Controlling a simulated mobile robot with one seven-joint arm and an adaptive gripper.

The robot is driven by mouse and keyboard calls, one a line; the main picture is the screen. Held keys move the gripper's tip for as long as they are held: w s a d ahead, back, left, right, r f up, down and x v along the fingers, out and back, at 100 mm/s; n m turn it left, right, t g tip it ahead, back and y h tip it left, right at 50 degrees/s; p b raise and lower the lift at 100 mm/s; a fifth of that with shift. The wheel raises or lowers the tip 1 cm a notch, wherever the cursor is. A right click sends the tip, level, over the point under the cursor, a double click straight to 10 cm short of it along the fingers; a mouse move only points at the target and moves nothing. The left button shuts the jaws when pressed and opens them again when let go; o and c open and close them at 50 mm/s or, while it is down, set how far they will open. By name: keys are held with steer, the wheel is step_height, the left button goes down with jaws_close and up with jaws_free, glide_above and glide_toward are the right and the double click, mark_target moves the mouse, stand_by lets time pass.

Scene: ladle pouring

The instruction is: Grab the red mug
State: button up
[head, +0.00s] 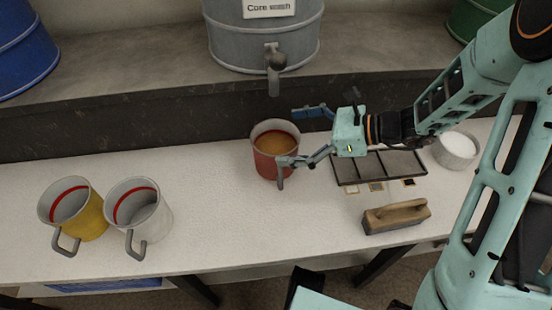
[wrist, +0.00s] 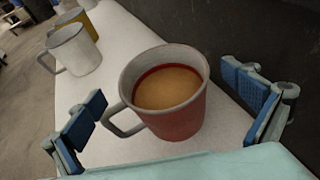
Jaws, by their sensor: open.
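The red mug (head: 270,163) stands upright on the white table and holds an orange-brown liquid. In the wrist view the red mug (wrist: 180,124) sits between my two blue-padded fingers, its grey handle toward the left finger. My gripper (head: 297,138) is open, reaching in from the right, with one finger on the far side of the mug and one on the near side. The gripper also shows in the wrist view (wrist: 165,115). I cannot tell whether the near finger touches the handle. The near finger hides part of the mug in the head view.
A yellow mug (head: 88,221) and a white mug (head: 152,218) stand to the left. A dark divided tray (head: 345,171), a wooden-handled brush (head: 396,216) and a white-filled bowl (head: 457,161) are right. A grey barrel with a tap (head: 274,62) stands on the raised ledge behind.

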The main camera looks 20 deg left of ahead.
mark_target(277, 137)
steer(key=b+x, duration=0.1)
steer(key=x, duration=0.2)
steer(key=shift+f, duration=0.25)
steer(key=c, duration=2)
steer(key=shift+r, duration=0.15)
steer(key=shift+c, duration=0.8)
